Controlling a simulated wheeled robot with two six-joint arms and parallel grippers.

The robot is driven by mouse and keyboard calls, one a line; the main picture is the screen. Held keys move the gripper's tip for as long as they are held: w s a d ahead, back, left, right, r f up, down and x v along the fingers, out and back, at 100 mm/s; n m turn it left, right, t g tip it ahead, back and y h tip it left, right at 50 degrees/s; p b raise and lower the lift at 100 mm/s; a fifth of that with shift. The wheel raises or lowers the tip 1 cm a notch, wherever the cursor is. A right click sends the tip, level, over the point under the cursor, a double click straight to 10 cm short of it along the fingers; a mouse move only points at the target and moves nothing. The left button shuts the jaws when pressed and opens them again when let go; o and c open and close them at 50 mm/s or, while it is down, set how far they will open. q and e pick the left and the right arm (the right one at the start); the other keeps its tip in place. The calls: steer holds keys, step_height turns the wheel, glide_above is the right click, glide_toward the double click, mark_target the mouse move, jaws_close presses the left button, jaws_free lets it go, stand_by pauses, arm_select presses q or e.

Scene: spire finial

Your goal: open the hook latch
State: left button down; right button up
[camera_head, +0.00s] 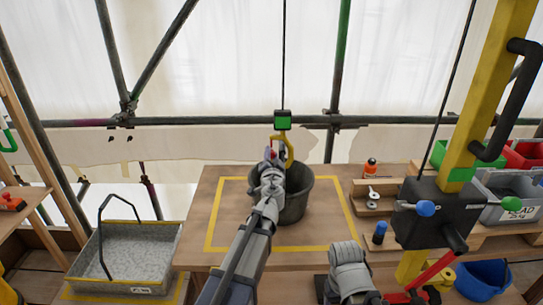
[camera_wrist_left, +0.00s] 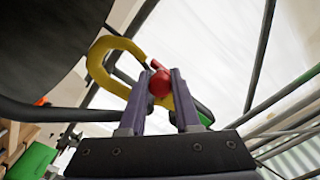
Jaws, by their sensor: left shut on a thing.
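A yellow hook (camera_head: 288,148) hangs on a cable under a green and black block (camera_head: 283,120), above the grey bucket. It shows large in the left wrist view (camera_wrist_left: 101,58), its curved end at the left. A red rounded latch knob (camera_wrist_left: 159,83) sits beside the hook. My left gripper (camera_wrist_left: 158,90) is shut on this red knob, with one finger on each side. In the head view my left gripper (camera_head: 271,158) reaches up to the hook's left side and partly covers the bucket. Whether the latch is open is too small to tell. My right gripper is not visible.
A grey bucket (camera_head: 296,205) stands inside a yellow outline on the wooden table (camera_head: 222,190). A dark winch box (camera_head: 430,215) with a red lever (camera_head: 434,271) is on a yellow post at the right. A grey tray (camera_head: 126,258) lies at lower left.

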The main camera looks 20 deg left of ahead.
arm_select(q)
steer(key=a+r+m+p, duration=0.2)
steer(key=m, duration=0.7)
steer(key=s+a+r+m+p, duration=0.1)
steer(key=r+m+p, duration=0.1)
steer(key=m, duration=0.8)
steer(key=shift+a+r+m+p, duration=0.3)
steer(key=shift+a+r+p, duration=0.05)
stand_by(0.5)
steer(key=c, duration=0.9)
jaws_free()
steer(key=shift+s, duration=0.15)
